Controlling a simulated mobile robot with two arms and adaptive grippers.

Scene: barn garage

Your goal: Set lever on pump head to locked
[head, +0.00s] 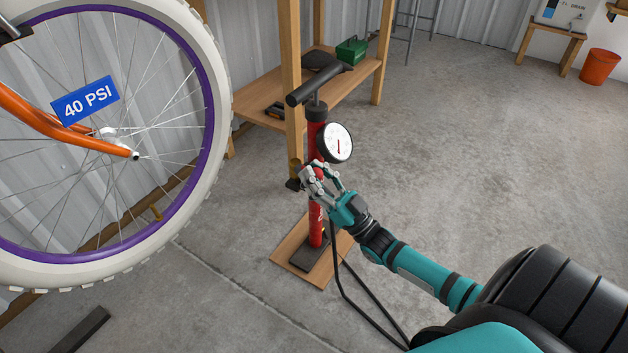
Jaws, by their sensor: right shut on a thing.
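A red floor pump (316,227) stands upright with a black T-handle and a round white gauge (334,142). My right gripper (313,178) is in front of the pump's barrel, with its fingers closed around a small part. That part looks like the pump head (293,185), with a dark end sticking out left of the fingers. The fingers cover most of it, so the lever and its position cannot be made out. A black hose (338,280) runs down from near the gripper. My left gripper is not in view.
A bicycle wheel (208,130) with a white tire and a "40 PSI" tag (86,101) is at the left, apart from the gripper. A wooden shelf (345,90) stands behind the pump. The pump stands on a wooden board (287,257). Open concrete floor lies right.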

